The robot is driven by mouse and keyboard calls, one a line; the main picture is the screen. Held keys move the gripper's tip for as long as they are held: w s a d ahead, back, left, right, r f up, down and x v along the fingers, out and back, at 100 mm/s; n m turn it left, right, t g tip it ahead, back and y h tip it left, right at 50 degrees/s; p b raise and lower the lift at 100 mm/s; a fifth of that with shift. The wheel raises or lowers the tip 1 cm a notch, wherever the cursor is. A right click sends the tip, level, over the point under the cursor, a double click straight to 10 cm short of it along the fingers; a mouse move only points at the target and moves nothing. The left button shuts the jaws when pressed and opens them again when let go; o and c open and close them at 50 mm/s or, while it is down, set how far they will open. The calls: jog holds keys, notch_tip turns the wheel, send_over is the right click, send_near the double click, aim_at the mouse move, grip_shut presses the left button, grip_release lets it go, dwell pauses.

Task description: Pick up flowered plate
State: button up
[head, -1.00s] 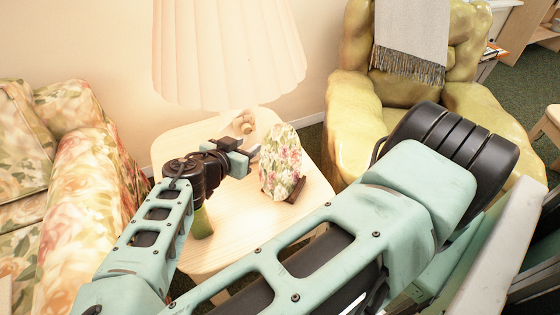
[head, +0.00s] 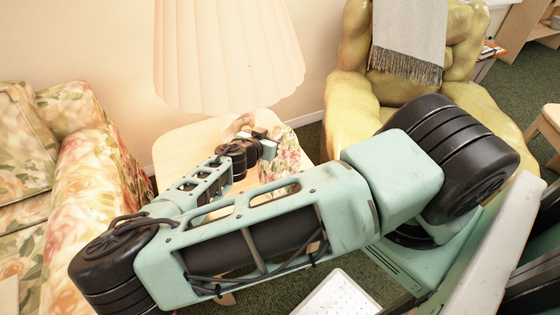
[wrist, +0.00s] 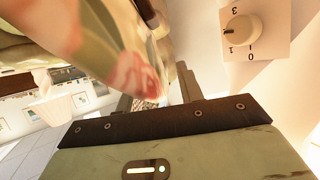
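The flowered plate (head: 288,155) stands upright on the wooden side table, with pink and green flowers on a pale ground. My arm covers its lower part in the head view. My gripper (head: 269,147) is at the plate's upper left side. In the wrist view, the plate (wrist: 90,50) is large and blurred, close to the camera. The two fingers of my gripper (wrist: 157,92) are apart, and the plate's edge shows at the gap between them. I cannot tell whether either finger touches it.
The side table (head: 190,140) carries a pleated lamp (head: 228,55). A flowered sofa (head: 85,165) is at left and a yellow armchair (head: 350,105) with a grey throw (head: 408,40) at right. A white panel with a dial (wrist: 250,30) shows in the wrist view.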

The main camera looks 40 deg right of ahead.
jog(key=shift+d+f, duration=0.1)
jog(key=shift+d, duration=0.1)
grip_shut()
jog(key=shift+w, duration=0.1)
dwell(1.2)
